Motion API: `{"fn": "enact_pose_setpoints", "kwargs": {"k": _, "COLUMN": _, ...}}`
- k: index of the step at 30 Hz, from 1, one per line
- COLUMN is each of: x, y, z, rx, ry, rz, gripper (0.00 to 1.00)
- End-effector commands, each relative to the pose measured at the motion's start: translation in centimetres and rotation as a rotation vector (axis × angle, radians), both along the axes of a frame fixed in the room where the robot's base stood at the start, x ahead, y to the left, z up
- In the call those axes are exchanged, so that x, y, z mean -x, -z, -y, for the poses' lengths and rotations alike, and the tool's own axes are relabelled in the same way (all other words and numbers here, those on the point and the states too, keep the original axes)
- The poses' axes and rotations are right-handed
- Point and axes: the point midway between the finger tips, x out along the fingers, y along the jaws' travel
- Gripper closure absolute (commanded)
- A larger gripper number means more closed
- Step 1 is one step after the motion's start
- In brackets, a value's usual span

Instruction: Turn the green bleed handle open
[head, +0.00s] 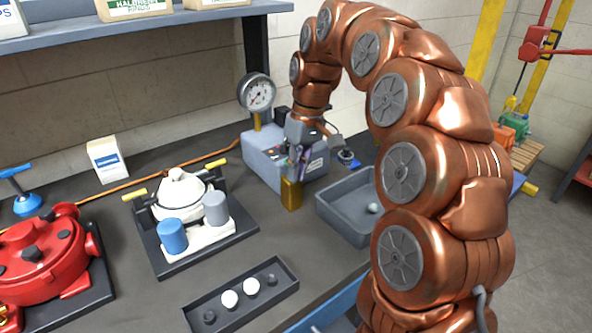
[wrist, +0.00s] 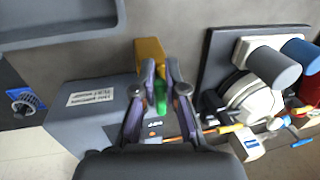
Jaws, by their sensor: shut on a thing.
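The green bleed handle (wrist: 160,96) shows in the wrist view between my two fingers, partly covered by them. My gripper (wrist: 160,70) is shut on it, one finger on each side. The handle is at the grey box (wrist: 85,110), near a brass-yellow block (wrist: 149,52) at the box's side. In the head view my gripper (head: 299,160) reaches down at the right front of the grey box (head: 262,160), above the yellow block (head: 291,194). The handle is hidden there, so its angle is unclear.
A grey tray (head: 345,217) holding a small ball is close on the right. A white motor unit (head: 182,200) on a dark base is left, a red one (head: 42,255) farther left. A slotted dark holder (head: 241,295) lies in front.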

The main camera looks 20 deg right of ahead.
Motion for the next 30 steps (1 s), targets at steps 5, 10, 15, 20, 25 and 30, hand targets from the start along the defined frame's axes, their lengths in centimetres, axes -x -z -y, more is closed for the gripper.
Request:
{"fn": "enact_pose_setpoints", "kwargs": {"k": 5, "x": 0.0, "y": 0.0, "z": 0.0, "rx": 0.000, "ry": 0.000, "rz": 0.001, "gripper": 0.82}}
{"fn": "enact_pose_setpoints", "kwargs": {"k": 10, "x": 0.0, "y": 0.0, "z": 0.0, "rx": 0.000, "ry": 0.001, "rz": 0.001, "gripper": 0.64}}
{"fn": "enact_pose_setpoints", "kwargs": {"k": 15, "x": 0.0, "y": 0.0, "z": 0.0, "rx": 0.000, "ry": 0.001, "rz": 0.001, "gripper": 0.63}}
{"fn": "enact_pose_setpoints", "kwargs": {"k": 20, "x": 0.0, "y": -0.1, "z": 0.0, "rx": 0.000, "ry": 0.001, "rz": 0.001, "gripper": 0.63}}
{"fn": "enact_pose_setpoints", "kwargs": {"k": 25, "x": -0.2, "y": -1.0, "z": 0.2, "rx": 0.000, "ry": 0.003, "rz": 0.004, "gripper": 0.63}}
{"fn": "enact_pose_setpoints", "kwargs": {"k": 30, "x": -0.3, "y": -2.8, "z": 0.5, "rx": 0.000, "ry": 0.003, "rz": 0.004, "gripper": 0.63}}
